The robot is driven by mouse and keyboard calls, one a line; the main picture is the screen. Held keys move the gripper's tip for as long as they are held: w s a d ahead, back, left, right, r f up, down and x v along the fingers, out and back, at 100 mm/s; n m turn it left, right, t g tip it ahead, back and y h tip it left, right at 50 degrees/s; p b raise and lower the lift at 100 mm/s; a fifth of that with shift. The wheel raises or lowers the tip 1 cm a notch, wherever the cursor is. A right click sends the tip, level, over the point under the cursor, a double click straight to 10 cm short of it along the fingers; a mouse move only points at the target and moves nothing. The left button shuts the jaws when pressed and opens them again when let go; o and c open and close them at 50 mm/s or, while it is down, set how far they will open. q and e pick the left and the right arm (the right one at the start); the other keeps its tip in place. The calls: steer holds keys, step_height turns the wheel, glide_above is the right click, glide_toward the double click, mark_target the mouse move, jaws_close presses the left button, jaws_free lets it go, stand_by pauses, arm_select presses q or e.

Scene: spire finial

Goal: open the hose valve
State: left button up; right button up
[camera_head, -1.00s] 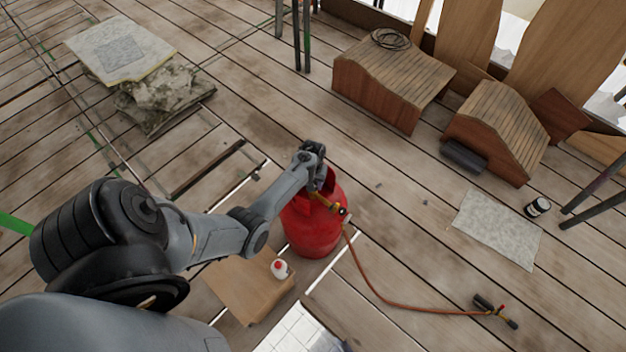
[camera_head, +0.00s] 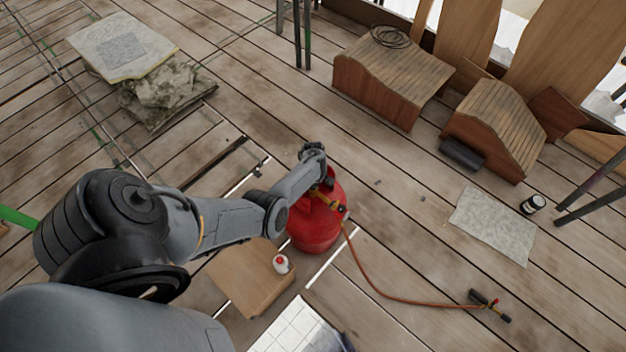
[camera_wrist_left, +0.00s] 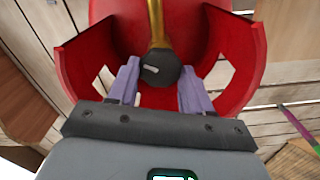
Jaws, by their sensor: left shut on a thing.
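A red gas cylinder (camera_head: 316,222) stands upright on the plank floor near the middle of the head view. Its red collar (camera_wrist_left: 82,62) surrounds the valve in the left wrist view. A dark round valve knob (camera_wrist_left: 160,70) with a white mark sits at the end of a brass stem (camera_wrist_left: 156,22). My left gripper (camera_wrist_left: 159,80) is inside the collar, its purple fingers on either side of the knob and shut on it. An orange hose (camera_head: 375,283) runs from the brass fitting to a torch (camera_head: 489,305) on the floor. My right gripper is not in view.
A cardboard sheet (camera_head: 238,280) with a small white, red-topped container (camera_head: 281,264) lies beside the cylinder. White tiles (camera_head: 290,332) lie in front. Wooden roof-like pieces (camera_head: 385,83) stand at the back right. Floor right of the cylinder is mostly clear.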

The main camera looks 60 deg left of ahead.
arm_select(q)
steer(key=shift+n, duration=0.4)
steer(key=o, duration=1)
steer(key=shift+o, duration=0.2)
step_height(320, 180, up, 11)
steer(key=p, duration=0.5)
steer(key=shift+p, duration=0.4)
steer(key=shift+f, duration=0.1)
